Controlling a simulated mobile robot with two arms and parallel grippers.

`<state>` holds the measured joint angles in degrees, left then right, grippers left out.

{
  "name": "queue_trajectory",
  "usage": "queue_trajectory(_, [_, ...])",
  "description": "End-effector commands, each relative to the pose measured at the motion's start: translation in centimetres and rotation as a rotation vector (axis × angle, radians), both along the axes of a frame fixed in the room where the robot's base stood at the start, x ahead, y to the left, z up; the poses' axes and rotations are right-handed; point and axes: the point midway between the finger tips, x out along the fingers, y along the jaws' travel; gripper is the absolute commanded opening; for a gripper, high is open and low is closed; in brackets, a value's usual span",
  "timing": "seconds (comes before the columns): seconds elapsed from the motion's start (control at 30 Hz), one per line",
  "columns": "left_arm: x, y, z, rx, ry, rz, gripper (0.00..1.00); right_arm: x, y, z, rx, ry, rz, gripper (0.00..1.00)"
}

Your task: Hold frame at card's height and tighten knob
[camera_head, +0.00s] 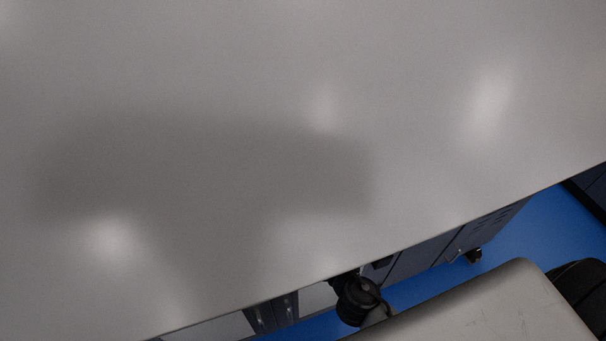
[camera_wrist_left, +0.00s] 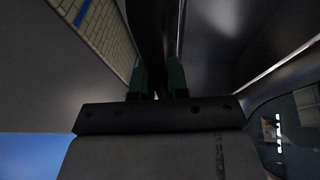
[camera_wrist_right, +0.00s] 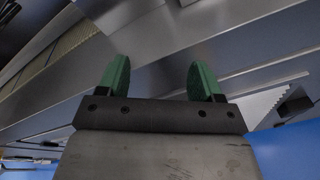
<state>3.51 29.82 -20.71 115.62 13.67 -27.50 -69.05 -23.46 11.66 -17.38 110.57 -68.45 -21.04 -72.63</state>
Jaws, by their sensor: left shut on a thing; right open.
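My left gripper (camera_wrist_left: 158,68) has green fingers close together on a dark bar (camera_wrist_left: 152,30) that runs up between them in the left wrist view. I cannot tell whether this bar belongs to the frame. My right gripper (camera_wrist_right: 158,65) has its green fingers spread apart with nothing between them. Grey metal surfaces lie beyond its fingertips. I cannot make out the card or the knob in any view. Neither gripper can be made out in the head view.
A bare grey surface (camera_head: 420,130) with a broad soft shadow fills most of the head view. Its edge slants up to the right. Beyond the edge are dark cabinets (camera_head: 415,258) and blue floor (camera_head: 540,225). Grey metal (camera_wrist_right: 180,45) crosses the right wrist view.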

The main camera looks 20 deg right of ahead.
Motion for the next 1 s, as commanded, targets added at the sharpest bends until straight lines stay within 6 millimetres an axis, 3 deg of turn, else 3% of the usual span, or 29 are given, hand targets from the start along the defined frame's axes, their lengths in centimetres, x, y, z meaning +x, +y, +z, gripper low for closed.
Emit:
queue_trajectory(0.03, [0.2,0.1,0.8,-0.004,-0.021,0.002,0.0,0.1,0.2,2.3,-0.068,-0.053,0.014,0.66])
queue_trajectory(0.1, [0.2,0.1,0.8,-0.004,-0.021,0.002,0.0,0.1,0.3,4.7,-0.149,-0.112,0.023,0.66])
queue_trajectory(0.2, [0.2,0.1,0.8,-0.004,-0.021,0.002,0.0,0.0,0.4,7.1,-0.227,-0.168,0.028,0.66])
queue_trajectory(0.3, [0.2,0.1,0.8,-0.004,-0.021,0.002,0.0,0.1,0.5,8.2,-0.265,-0.194,0.029,0.66])
queue_trajectory(0.47, [0.2,0.1,0.8,-0.004,-0.021,0.002,0.0,1.5,0.5,8.4,-0.274,-0.203,0.029,0.66])
queue_trajectory(0.8, [0.2,0.1,0.9,-0.004,-0.021,0.002,0.0,7.9,0.5,8.4,-0.271,-0.201,0.028,0.66])
queue_trajectory(1.0, [0.2,0.1,0.8,-0.004,-0.021,0.002,0.0,10.8,0.5,8.4,-0.271,-0.199,0.028,0.66])
